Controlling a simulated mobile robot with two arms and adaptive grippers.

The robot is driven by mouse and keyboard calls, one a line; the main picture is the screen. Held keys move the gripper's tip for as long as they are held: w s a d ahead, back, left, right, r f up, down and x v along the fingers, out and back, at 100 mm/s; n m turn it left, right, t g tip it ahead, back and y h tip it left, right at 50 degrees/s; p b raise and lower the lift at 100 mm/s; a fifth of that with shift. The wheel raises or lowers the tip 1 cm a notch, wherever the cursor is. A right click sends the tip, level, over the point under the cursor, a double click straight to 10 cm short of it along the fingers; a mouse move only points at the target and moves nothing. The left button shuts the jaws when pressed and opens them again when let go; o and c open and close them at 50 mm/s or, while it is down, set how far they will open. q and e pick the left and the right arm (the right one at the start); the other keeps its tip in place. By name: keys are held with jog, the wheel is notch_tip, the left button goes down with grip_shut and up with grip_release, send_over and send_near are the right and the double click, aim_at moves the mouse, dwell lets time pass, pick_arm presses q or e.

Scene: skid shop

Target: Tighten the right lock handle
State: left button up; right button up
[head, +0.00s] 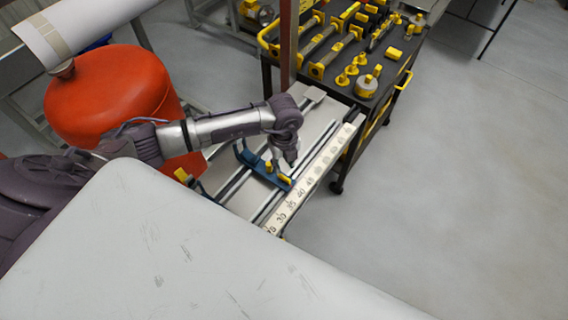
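A blue fixture (248,158) lies across the grey rails of a narrow bench with a numbered white scale. Two small yellow handles show near its right end. The right lock handle seems to be the yellow one (286,180) farther right; the other yellow handle (268,166) is just left of it. My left gripper (280,168) points down at these handles, very close to them. Whether it touches either one cannot be told. Its fingertips are small and partly merge with the yellow parts, so its opening is unclear. My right gripper is out of view.
A black cart (350,98) with yellow tools stands behind the bench. A reddish-brown post (289,45) rises beside it. A large orange-red rounded object (110,95) stands behind my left arm. The grey floor at right is clear.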

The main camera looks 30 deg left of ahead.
pick_arm(q)
jog(key=shift+r+m, duration=0.1)
jog(key=shift+m, duration=0.6)
jog(key=m+b, duration=0.2)
jog(key=m, duration=0.2)
jog(key=shift+m+b, duration=0.3)
jog(key=shift+r+m+b, duration=0.3)
jog(key=shift+m, duration=0.8)
jog(key=shift+r, duration=0.1)
